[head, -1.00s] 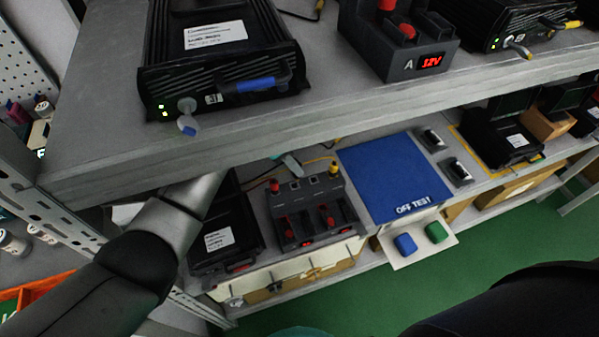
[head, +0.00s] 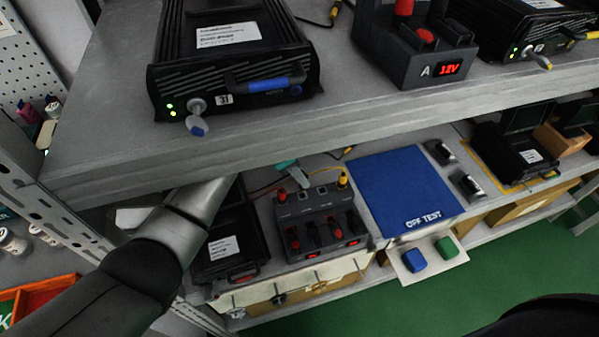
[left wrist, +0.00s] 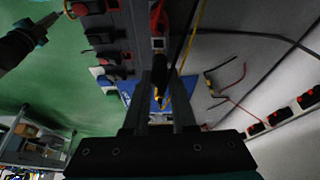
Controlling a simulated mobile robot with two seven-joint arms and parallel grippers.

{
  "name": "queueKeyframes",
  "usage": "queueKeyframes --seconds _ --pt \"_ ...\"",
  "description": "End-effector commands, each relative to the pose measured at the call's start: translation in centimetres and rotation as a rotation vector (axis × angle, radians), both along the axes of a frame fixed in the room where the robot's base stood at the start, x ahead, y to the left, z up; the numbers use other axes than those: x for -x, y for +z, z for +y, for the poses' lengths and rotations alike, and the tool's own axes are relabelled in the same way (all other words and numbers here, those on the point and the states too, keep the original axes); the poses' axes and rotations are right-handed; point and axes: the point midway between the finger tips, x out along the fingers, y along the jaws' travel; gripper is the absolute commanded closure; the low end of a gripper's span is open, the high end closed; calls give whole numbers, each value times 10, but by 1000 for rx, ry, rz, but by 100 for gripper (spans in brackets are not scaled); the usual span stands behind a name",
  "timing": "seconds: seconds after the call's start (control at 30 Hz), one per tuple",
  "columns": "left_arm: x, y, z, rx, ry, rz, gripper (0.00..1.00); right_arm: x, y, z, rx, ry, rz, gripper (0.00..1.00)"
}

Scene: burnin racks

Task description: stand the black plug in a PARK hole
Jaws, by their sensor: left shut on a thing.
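My left arm comes in from the left and passes under the upper shelf. Its gripper is mostly hidden there; a teal part of it (head: 287,168) seems to show behind the lower dock. In the left wrist view, the left gripper (left wrist: 166,92) is shut on a thin dark piece with yellow on it, seemingly the black plug (left wrist: 160,86); a black and a yellow cable run up near it. No PARK lettering is readable, so I cannot tell which holes are PARK holes. At the wrist view's top left, a dark and teal part, seemingly my right gripper (left wrist: 42,28), has unclear fingers.
The upper shelf (head: 270,150) overhangs my arm and carries black units (head: 232,65) and a 12V block (head: 420,50). Below stand a dock with red and yellow posts (head: 318,218), a black unit (head: 228,245) and a blue OFF TEST mat (head: 400,190). Loose leads lie behind.

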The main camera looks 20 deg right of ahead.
Motion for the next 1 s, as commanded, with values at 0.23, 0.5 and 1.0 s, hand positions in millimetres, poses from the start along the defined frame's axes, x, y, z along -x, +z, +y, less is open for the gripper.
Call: queueKeyframes --seconds 0.23,0.5,1.0 --pt "0 0 0 0 0 0 100 0 1 0 0 0 0 100" --pt "0 -1 2 -1 -1 1 100 0 6 0 0 0 0 100" --pt "0 -2 2 0 0 0 100 0 7 0 0 0 1 100"
